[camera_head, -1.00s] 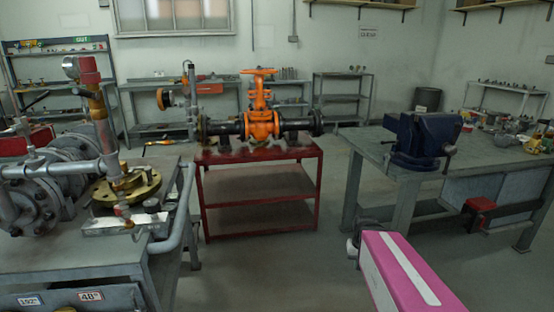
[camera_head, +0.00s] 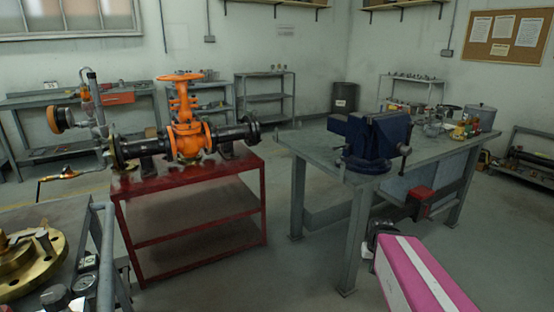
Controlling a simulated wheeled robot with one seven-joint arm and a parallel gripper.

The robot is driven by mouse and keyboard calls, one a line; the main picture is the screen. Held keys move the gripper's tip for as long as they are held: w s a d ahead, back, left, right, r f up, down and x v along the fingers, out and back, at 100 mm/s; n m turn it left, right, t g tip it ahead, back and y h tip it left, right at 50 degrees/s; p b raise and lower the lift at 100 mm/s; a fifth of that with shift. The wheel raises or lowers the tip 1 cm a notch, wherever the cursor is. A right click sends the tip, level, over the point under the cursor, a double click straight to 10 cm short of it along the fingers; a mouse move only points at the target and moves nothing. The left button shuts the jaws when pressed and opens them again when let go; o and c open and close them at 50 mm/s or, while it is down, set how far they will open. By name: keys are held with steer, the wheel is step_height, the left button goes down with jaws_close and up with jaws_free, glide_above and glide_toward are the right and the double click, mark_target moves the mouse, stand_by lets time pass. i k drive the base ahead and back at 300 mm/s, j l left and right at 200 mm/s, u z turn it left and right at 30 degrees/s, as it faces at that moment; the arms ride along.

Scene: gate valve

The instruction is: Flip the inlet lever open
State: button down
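The orange gate valve (camera_head: 186,125) with its orange handwheel (camera_head: 181,76) sits in a dark flanged pipe (camera_head: 143,147) on top of a red metal stand (camera_head: 190,178). At the pipe's left end rises a thin upright pipe with an orange-rimmed round fitting (camera_head: 60,119). A thin yellowish lever-like part (camera_head: 60,175) sticks out to the left, low beside that end. It may be the inlet lever, but it is too small to tell its position. My pink and white arm link shows at the lower right, well away from the valve.
A grey workbench (camera_head: 305,146) with a blue vise (camera_head: 372,140) stands right of the red stand. A bench with a brass flange (camera_head: 30,265) fills the lower left. Open floor (camera_head: 285,265) lies between the stand and the workbench.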

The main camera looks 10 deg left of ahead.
mark_target(65, 171)
steer(key=i+z, duration=0.1)
steer(key=z, duration=0.6)
steer(key=j+z, duration=0.2)
steer(key=z, duration=0.55)
steer(key=j+z, duration=0.15)
steer(key=z, duration=0.55)
steer(key=j+z, duration=0.2)
steer(key=z, duration=0.55)
steer(key=j+z, duration=0.15)
steer(key=z, duration=0.55)
steer(key=j+z, duration=0.15)
steer(key=z, duration=0.55)
steer(key=k+z, duration=0.15)
steer(key=z, duration=0.6)
steer(key=k+z, duration=0.1)
steer(key=z, duration=0.6)
steer(key=k+z, duration=0.1)
steer(key=z, duration=0.8)
steer(key=k+l+z, duration=0.1)
steer(key=z, duration=0.3)
steer(key=l+z, duration=0.15)
steer(key=z, duration=0.3)
steer(key=k+l+z, duration=0.1)
steer(key=z, duration=0.35)
steer(key=l+z, duration=0.15)
steer(key=z, duration=0.3)
